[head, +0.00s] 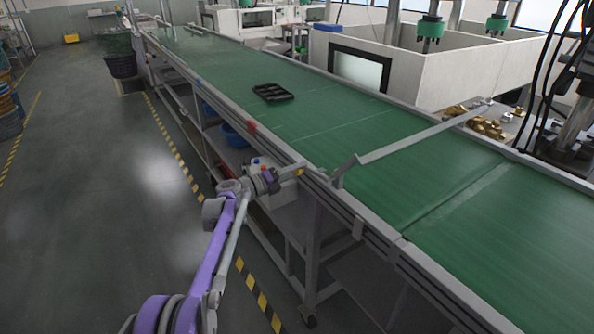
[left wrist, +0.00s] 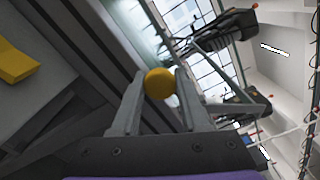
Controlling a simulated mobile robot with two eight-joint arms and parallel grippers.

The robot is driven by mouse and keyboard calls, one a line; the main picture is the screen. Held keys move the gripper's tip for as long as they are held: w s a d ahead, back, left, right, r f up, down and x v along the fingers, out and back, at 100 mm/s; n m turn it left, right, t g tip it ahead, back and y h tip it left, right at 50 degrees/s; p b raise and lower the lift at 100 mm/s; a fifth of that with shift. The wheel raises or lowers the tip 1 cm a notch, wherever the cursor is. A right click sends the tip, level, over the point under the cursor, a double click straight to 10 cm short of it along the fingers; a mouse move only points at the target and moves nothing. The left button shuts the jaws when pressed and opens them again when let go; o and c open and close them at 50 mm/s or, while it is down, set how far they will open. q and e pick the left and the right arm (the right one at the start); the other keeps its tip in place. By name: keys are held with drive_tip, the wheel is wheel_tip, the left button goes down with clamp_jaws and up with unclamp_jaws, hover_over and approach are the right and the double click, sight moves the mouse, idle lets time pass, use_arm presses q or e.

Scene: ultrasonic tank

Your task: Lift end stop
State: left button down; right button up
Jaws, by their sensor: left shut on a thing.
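The end stop is a long grey bar (head: 425,133) lying across the green conveyor belt, with a bent bracket at its near end by the belt's edge. My left gripper (head: 290,174) is at the near side of the conveyor, beside that end. In the left wrist view, my left gripper's two fingers (left wrist: 158,95) are shut on a round yellow knob (left wrist: 159,82). A small yellow spot at the fingertips in the head view (head: 299,172) looks like the same knob. Its link to the bar is hidden. My right gripper is not in view.
A black tray (head: 273,92) lies farther up the green belt (head: 340,135). A small box with coloured buttons (head: 261,166) is mounted close beside my gripper. Brass parts (head: 488,125) lie beyond the belt.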

use_arm(q)
drive_tip(key=shift+c, duration=2.1)
unclamp_jaws()
drive_tip(key=shift+f, duration=0.1)
drive_tip(key=shift+a, duration=0.1)
drive_tip(key=v, duration=1)
drive_tip(key=shift+s+a+b, duration=0.25)
drive_tip(key=shift+b, duration=0.05)
